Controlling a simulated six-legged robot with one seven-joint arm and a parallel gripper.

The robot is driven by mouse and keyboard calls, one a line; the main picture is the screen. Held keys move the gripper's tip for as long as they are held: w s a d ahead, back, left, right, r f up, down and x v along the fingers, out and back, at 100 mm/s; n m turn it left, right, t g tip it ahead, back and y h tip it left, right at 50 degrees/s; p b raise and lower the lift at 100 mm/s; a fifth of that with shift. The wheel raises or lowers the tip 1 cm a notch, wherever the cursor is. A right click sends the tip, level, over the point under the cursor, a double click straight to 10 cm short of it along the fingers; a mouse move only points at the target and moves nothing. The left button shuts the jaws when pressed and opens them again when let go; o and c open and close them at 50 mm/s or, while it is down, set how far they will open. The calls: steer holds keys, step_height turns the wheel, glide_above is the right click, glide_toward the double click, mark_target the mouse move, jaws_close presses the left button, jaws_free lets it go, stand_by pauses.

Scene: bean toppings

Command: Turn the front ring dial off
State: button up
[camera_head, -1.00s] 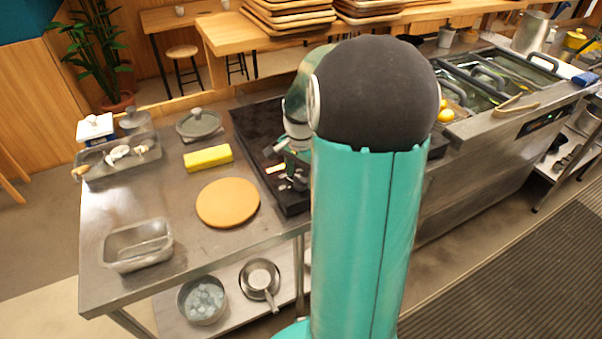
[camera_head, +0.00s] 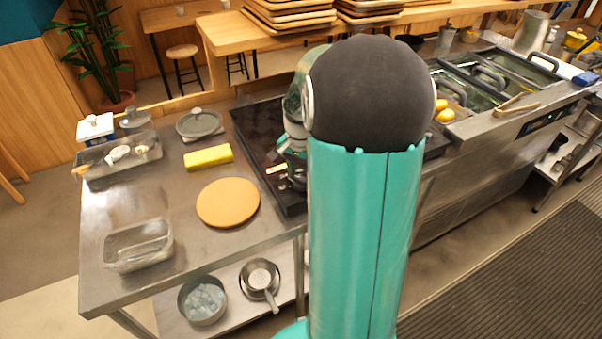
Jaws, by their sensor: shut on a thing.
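The black cooktop (camera_head: 255,128) is set along the right part of the steel counter. My teal arm covers its right side. My gripper (camera_head: 297,180) points down at the front part of the cooktop, partly hidden by my arm. It is shut on the front ring dial, but its fingertips and the dial are too small and covered to see clearly. The dial's angle cannot be told. A small pale strip shows on the cooktop just left of the gripper.
The steel counter (camera_head: 180,208) holds a round tan board (camera_head: 228,202), a yellow block (camera_head: 208,157), a lidded pot (camera_head: 199,123), an empty metal tray (camera_head: 139,245) and a tray of small items (camera_head: 118,156). Pans (camera_head: 260,280) sit on the lower shelf.

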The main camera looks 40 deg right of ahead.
mark_target(302, 178)
steer(key=n, duration=0.6)
steer(key=shift+n, duration=0.3)
stand_by(0.4)
steer(key=o, duration=1)
step_height(302, 178, up, 14)
steer(key=shift+s, duration=0.1)
stand_by(0.4)
